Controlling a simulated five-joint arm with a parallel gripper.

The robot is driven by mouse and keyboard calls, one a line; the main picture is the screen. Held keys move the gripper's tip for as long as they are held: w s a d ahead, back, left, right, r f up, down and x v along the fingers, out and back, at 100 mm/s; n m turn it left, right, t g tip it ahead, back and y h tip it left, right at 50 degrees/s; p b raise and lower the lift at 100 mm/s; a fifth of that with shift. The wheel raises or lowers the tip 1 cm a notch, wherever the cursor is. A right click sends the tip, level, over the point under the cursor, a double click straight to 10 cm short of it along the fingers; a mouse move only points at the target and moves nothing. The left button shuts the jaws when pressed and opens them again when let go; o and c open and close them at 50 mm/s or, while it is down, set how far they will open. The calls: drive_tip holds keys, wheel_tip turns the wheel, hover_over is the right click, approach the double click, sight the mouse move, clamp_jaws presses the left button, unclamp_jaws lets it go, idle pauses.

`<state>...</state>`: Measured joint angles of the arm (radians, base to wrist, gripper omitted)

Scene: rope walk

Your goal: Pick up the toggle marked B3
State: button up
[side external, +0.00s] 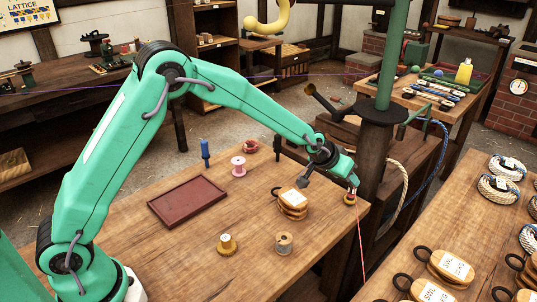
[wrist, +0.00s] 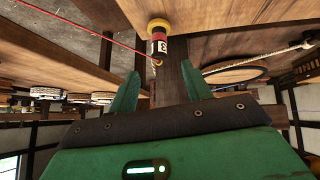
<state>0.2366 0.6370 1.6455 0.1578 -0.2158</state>
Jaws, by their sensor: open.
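In the side view a small yellow-and-red toggle (side external: 350,200) is at the table's right corner, with a red line hanging below it. In the wrist view the toggle (wrist: 158,45) has a yellow end, a dark and red body and a pale label; the label's marking is too small to read surely as B3. My gripper (side external: 353,183) is just above the toggle in the side view. In the wrist view the two green fingers of my gripper (wrist: 161,82) are apart, with the toggle beyond their tips and roughly between them. Nothing is held.
A dark post (side external: 374,150) with a green top stands close behind my gripper.

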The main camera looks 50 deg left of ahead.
sight(354, 188)
drive_tip(key=shift+w+d+f, duration=0.25)
drive_tip(key=shift+f, duration=0.15)
drive_tip(key=shift+x, duration=1.3)
drive_tip(key=shift+x, duration=2.6)
drive_tip(key=shift+a, duration=0.2)
drive_tip(key=shift+c, duration=0.4)
clamp_jaws()
